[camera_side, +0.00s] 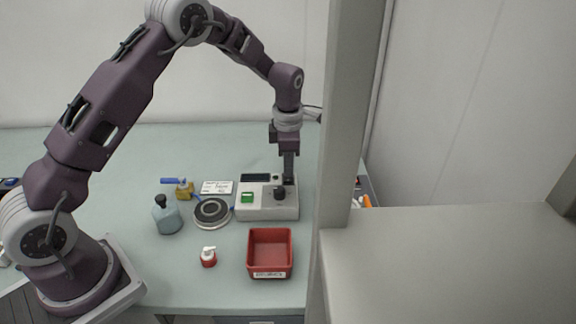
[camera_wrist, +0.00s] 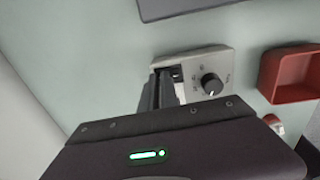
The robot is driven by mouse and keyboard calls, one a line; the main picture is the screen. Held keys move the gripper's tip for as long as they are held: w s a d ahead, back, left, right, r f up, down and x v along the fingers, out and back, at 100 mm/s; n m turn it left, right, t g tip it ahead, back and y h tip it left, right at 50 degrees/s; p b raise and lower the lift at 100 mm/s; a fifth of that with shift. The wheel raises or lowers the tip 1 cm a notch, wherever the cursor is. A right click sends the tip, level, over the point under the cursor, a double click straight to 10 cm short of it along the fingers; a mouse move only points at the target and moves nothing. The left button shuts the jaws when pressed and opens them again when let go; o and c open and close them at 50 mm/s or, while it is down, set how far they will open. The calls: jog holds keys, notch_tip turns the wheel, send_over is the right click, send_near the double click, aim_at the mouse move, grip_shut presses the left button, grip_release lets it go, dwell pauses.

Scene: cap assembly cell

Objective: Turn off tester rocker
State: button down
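The tester (camera_side: 267,211) is a pale box on the table with a dark display, a green square (camera_side: 247,197) and a black knob (camera_side: 280,192). In the wrist view the tester (camera_wrist: 222,60) shows its knob (camera_wrist: 211,84) to the right of my fingers. My gripper (camera_side: 289,180) points down over the tester's back right part, close behind the knob. In the wrist view my gripper (camera_wrist: 160,82) has its dark fingers close together, with nothing seen between them. The fingers cover part of the tester's top, and I cannot clearly make out the rocker there. Contact cannot be told.
A red bin (camera_side: 270,262) stands in front of the tester. To its left are a round dark-topped disc (camera_side: 212,212), a grey-blue bottle (camera_side: 167,215), a small red-and-white bottle (camera_side: 208,257), a yellow block (camera_side: 185,190) and a white card (camera_side: 217,187). A grey post (camera_side: 350,110) hides the table's right side.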

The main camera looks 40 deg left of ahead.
aim_at(289, 181)
jog(key=shift+s+d+f, duration=0.1)
jog(key=shift+s+f, duration=0.15)
jog(key=shift+f, duration=0.2)
jog(key=shift+s+d, duration=0.55)
jog(key=shift+d, duration=0.1)
notch_tip(289, 181, up, 15)
jog(key=shift+s+d, duration=0.15)
jog(key=shift+d, duration=0.1)
jog(key=shift+f, duration=0.1)
jog(key=shift+a, duration=0.35)
jog(key=f, duration=0.9)
jog(key=w+a+f, duration=0.1)
jog(key=f, duration=0.3)
jog(key=shift+w+a+f, duration=0.1)
jog(key=shift+f, duration=0.25)
